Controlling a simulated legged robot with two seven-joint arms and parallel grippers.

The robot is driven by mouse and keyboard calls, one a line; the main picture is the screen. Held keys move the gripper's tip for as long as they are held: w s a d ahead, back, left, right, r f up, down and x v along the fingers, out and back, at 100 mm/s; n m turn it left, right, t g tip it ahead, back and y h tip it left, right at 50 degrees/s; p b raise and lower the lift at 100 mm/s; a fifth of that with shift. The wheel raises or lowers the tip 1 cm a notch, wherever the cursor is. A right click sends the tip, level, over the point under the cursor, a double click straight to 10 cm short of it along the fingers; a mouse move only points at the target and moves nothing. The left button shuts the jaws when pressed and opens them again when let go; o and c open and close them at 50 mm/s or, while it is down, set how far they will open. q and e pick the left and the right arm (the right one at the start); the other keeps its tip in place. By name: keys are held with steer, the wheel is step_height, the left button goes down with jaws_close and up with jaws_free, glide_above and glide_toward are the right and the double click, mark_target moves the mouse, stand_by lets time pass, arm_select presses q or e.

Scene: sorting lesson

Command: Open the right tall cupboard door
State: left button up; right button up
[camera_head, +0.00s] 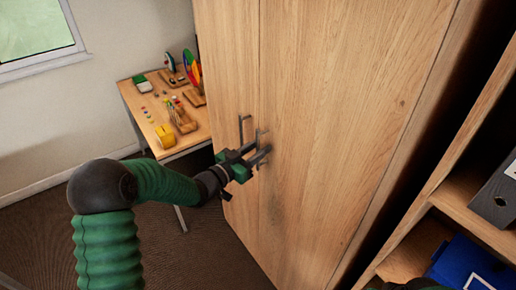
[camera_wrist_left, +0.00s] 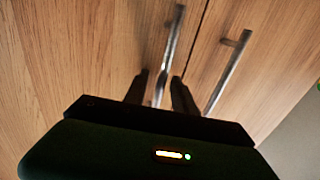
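The right tall cupboard door (camera_head: 330,110) is a light wood panel and looks closed, flush with the left door (camera_head: 228,65). Each door has a grey bar handle beside the seam. My left gripper (camera_head: 266,152) is at the right door's handle (camera_head: 259,137). In the left wrist view that handle (camera_wrist_left: 173,40) runs down between my two dark fingers (camera_wrist_left: 160,92), which stand apart with gaps visible. Whether either finger touches it, I cannot tell. The left door's handle (camera_wrist_left: 229,70) is outside the fingers.
A table (camera_head: 190,140) with colourful wooden toys stands left of the cupboard. Open shelves (camera_head: 470,215) on the right hold a dark binder (camera_head: 495,195) and a blue box (camera_head: 470,265). Carpet floor (camera_head: 180,255) lies clear in front of the doors.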

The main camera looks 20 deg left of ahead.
arm_select(q)
steer(key=shift+a, duration=0.1)
steer(key=shift+a, duration=0.1)
steer(key=c, duration=0.5)
steer(key=shift+c, duration=0.9)
jaws_close()
steer(key=shift+d, duration=0.2)
steer(key=shift+a+r, duration=0.1)
